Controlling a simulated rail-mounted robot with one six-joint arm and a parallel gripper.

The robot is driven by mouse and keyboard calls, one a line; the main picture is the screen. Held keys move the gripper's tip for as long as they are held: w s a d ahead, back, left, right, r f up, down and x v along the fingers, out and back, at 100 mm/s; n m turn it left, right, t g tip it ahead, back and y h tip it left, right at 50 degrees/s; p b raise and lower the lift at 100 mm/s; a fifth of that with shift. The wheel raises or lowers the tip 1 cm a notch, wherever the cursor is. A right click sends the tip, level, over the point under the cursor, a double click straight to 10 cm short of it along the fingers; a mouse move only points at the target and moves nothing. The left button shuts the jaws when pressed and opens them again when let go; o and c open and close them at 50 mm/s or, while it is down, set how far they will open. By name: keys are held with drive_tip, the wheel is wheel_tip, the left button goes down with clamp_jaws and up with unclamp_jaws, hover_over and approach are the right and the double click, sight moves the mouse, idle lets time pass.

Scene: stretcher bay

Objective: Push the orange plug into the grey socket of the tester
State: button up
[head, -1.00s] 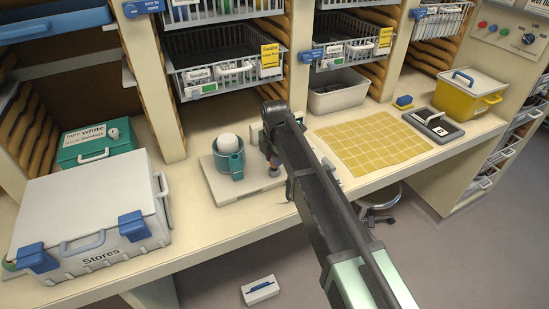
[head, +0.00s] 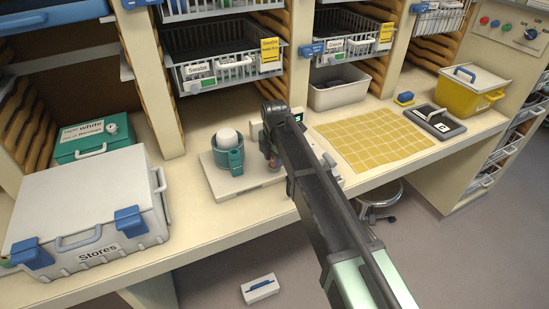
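My arm reaches from the lower right to the bench, and its end bends down over a pale board (head: 240,188). My gripper (head: 274,162) is a small dark and reddish-brown shape under the wrist, mostly hidden by my arm. Its fingers cannot be made out. A pale unit with a small dark screen (head: 298,117), perhaps the tester, shows in part behind my wrist. I cannot make out the grey socket or the orange plug; the arm covers that spot. A teal cup-like holder (head: 229,158) with a white ball stands on the board, left of my gripper.
A yellow gridded mat (head: 372,142) lies to the right, with a dark clipboard-like plate (head: 437,123) and a yellow box (head: 468,98) beyond. A white Stores case (head: 90,205) and a green box (head: 95,140) stand left. Wire baskets (head: 225,70) hang above the bench.

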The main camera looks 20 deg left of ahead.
drive_tip(key=shift+o, duration=1.2)
wheel_tip(320, 180, up, 11)
drive_tip(key=p, duration=1)
drive_tip(key=shift+f+p, duration=0.1)
drive_tip(key=shift+p, duration=0.3)
drive_tip(key=m, duration=0.2)
drive_tip(key=shift+m, duration=0.3)
drive_tip(key=s+d+f+m+b, duration=0.1)
drive_tip(key=s+d+m, duration=0.5)
drive_tip(key=d+m, duration=0.3)
drive_tip(key=s+d+f+m+b, duration=0.1)
drive_tip(key=s+d+m, duration=0.5)
drive_tip(key=d, duration=1.1)
drive_tip(key=s+d+f+m+b, duration=0.2)
drive_tip(key=s+d+m, duration=0.4)
drive_tip(key=d+m, duration=0.6)
drive_tip(key=shift+s+d, duration=0.35)
drive_tip(key=shift+d, duration=0.45)
